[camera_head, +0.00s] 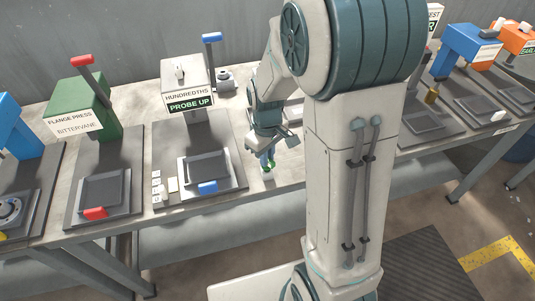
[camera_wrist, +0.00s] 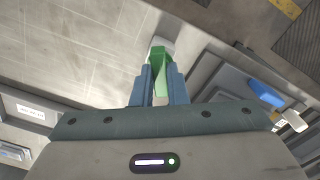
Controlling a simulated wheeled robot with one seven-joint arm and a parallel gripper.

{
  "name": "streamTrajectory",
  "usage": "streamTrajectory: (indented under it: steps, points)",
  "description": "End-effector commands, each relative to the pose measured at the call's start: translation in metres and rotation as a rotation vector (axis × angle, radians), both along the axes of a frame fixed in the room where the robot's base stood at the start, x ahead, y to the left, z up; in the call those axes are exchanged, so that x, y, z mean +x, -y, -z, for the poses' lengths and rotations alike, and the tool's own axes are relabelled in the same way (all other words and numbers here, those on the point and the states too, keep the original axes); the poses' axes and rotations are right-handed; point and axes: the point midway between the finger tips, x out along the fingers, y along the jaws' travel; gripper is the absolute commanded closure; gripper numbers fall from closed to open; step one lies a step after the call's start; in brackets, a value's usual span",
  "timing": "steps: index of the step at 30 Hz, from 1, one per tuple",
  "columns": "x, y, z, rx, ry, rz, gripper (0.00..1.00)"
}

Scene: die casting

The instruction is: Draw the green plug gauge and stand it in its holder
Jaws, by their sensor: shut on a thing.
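My gripper (camera_head: 266,157) points down over the front edge of the bench, right of the station labelled HUNDREDTHS. It is shut on the green plug gauge (camera_head: 271,164), which also shows between the two blue fingers (camera_wrist: 158,90) in the wrist view as a green block (camera_wrist: 158,56). A small pale block (camera_head: 268,176), perhaps the holder, is on the bench directly below the gauge. Its pale edge (camera_wrist: 166,44) shows just beyond the green in the wrist view. I cannot tell whether the gauge touches it or sits in it.
The HUNDREDTHS station (camera_head: 187,85) has a grey plate with a blue block (camera_head: 208,187) and small pale tiles left of it. A green flange press (camera_head: 80,110) stands further left. Orange and blue machines stand at the right.

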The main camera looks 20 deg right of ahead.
Motion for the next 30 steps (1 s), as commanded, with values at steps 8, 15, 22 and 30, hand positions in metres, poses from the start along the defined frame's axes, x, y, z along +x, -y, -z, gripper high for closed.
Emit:
streamTrajectory:
  steps: [8, 15, 22, 30]
  points:
    - [0.0, 0.0, 0.008, 0.0, 0.0, 0.0, 1.0]
    - [0.0, 0.0, 0.014, 0.0, 0.0, 0.0, 1.0]
    - [0.0, 0.0, 0.015, 0.0, 0.0, 0.0, 0.61]
    - [0.0, 0.0, 0.015, 0.0, 0.0, 0.0, 0.61]
